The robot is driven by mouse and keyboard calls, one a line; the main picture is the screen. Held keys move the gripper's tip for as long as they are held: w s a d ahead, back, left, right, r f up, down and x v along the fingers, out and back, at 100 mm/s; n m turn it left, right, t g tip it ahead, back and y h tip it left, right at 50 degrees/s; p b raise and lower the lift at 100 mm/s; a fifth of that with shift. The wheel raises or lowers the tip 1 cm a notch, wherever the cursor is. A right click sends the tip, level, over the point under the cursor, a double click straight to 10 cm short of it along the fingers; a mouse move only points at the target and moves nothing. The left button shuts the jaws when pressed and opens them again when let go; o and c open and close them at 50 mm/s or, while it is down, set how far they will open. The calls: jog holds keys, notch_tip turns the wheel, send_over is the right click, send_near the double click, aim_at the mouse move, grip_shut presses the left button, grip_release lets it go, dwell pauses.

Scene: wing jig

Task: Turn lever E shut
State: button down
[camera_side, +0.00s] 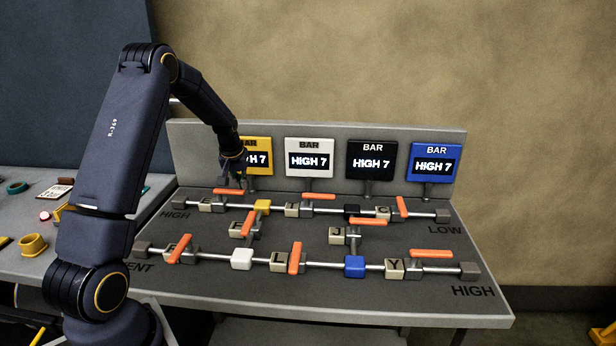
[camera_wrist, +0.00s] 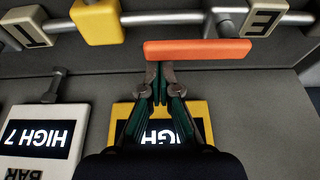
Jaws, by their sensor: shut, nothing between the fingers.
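Lever E is the orange bar (camera_side: 228,192) beside the tile marked E (camera_side: 206,203) at the far left of the back pipe. It lies along the pipe. In the wrist view lever E (camera_wrist: 198,50) spans the upper middle, with its E tile (camera_wrist: 263,18) at top right. My gripper (camera_side: 236,180) is above the back left of the board, in front of the yellow display. In the wrist view my gripper (camera_wrist: 158,76) is shut and empty, its tips by the lever's edge near its left end. I cannot tell whether they touch.
The yellow (camera_side: 260,160), white (camera_side: 309,158), black (camera_side: 371,160) and blue (camera_side: 433,162) displays read HIGH 7 along the back. A yellow block (camera_side: 262,207) and another orange lever (camera_side: 305,195) are to the right on the same pipe. Several more levers stand on the board.

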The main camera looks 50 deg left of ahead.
aim_at(240, 195)
jog(key=shift+s, duration=0.1)
jog(key=m, duration=0.1)
jog(key=s+d+m, duration=0.1)
jog(key=m, duration=0.1)
jog(key=s+d+m+t+h, duration=0.1)
jog(key=shift+m, duration=0.4)
jog(key=shift+s+d, duration=0.15)
jog(key=shift+d, duration=0.1)
jog(key=shift+s+d, duration=0.3)
jog(key=shift+s, duration=0.45)
jog(key=shift+s+d, duration=0.15)
jog(key=shift+s, duration=1.95)
jog(key=shift+s+a, duration=0.6)
jog(key=shift+s, duration=0.3)
